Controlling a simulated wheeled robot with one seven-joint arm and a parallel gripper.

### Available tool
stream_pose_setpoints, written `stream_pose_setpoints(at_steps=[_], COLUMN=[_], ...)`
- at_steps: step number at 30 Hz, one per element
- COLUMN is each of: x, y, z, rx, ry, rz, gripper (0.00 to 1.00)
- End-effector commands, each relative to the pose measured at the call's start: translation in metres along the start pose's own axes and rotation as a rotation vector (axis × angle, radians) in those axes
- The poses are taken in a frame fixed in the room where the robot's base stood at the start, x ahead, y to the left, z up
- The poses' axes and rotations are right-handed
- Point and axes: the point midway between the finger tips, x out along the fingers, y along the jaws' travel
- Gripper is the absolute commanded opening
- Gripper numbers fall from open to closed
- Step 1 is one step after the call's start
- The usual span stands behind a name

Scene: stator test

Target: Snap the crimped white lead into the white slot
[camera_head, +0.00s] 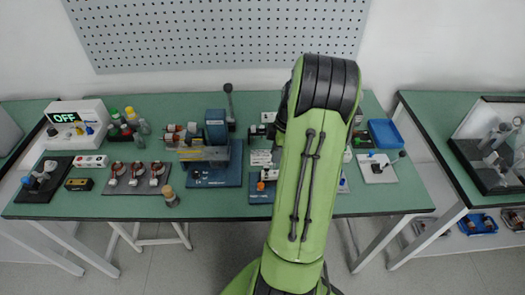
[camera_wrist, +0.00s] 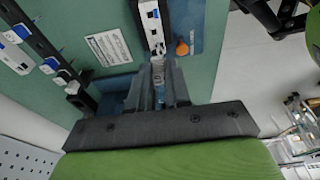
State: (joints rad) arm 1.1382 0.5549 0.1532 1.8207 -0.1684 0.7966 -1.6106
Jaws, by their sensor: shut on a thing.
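My gripper (camera_wrist: 158,75) shows in the wrist view with its two dark fingers close together. They are shut on a small pale piece, which I take to be the crimped white lead (camera_wrist: 158,72); the fingers hide most of it. Its tip points at the near end of a narrow white block with dark sides (camera_wrist: 151,22). I cannot tell whether the two touch, nor which opening is the white slot. The block is on a blue base (camera_wrist: 205,22) with an orange spot. In the head view my green arm hides my gripper.
In the wrist view a dark rail with white-and-blue pieces (camera_wrist: 42,47) lies left, beside a printed white label (camera_wrist: 109,47). In the head view a blue fixture (camera_head: 217,178) stands left of my arm, and a blue tray (camera_head: 385,133) lies right on the green bench (camera_head: 405,198).

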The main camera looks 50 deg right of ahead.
Motion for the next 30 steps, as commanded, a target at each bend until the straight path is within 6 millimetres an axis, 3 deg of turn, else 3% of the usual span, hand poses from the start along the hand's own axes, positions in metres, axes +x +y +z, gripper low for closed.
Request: stream_pose_setpoints(at_steps=[10, 30], x=[0.021, 0.023], y=[-0.001, -0.002], z=[0.005, 0.005], rx=[0.003, 0.002], ry=[-0.001, -0.001], rz=[0.001, 0.001], gripper=[0.00, 0.00])
